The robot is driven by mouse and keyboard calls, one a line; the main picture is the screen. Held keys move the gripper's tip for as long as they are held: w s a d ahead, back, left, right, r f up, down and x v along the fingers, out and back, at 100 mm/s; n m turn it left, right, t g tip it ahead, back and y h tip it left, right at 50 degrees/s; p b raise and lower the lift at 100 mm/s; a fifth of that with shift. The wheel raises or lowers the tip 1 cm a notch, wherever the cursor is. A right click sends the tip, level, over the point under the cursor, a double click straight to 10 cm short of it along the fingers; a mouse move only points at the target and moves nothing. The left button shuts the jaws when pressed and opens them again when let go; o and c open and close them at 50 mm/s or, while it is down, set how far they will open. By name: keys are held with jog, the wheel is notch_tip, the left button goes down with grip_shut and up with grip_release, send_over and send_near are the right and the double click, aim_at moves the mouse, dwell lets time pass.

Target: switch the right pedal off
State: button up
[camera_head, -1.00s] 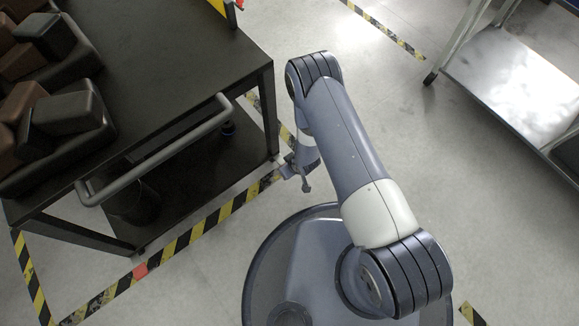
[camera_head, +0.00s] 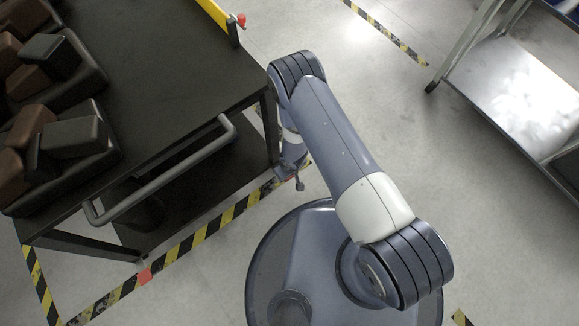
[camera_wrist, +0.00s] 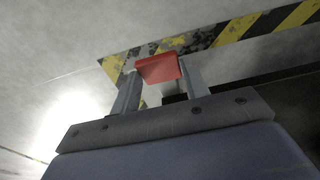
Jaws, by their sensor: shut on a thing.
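In the wrist view a red pedal (camera_wrist: 158,68) with a pale part under it sits between the fingertips of my gripper (camera_wrist: 162,82). The fingers are closed on it, one on each side. In the head view my gripper (camera_head: 297,182) is low, beside the near right leg of the dark table, and partly hidden by my arm. Only a trace of red shows there. A second red piece (camera_head: 145,276) lies farther left along the striped floor tape. I cannot tell from these views whether the pedal is on or off.
The dark table (camera_head: 165,75) with a grey rail handle (camera_head: 160,178) stands left of my arm, holding brown and dark blocks (camera_head: 75,135). Yellow-black tape (camera_head: 205,232) runs along the floor below it. A metal shelf (camera_head: 520,95) stands at right. Open floor lies between.

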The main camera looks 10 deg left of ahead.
jog(key=shift+a, duration=0.1)
jog(key=o, duration=1.4)
notch_tip(320, 180, up, 11)
jog(key=s+d+p, duration=0.1)
jog(key=p, duration=0.2)
jog(key=shift+p, duration=0.3)
jog(key=shift+d+f, duration=0.1)
jog(key=shift+f, duration=0.1)
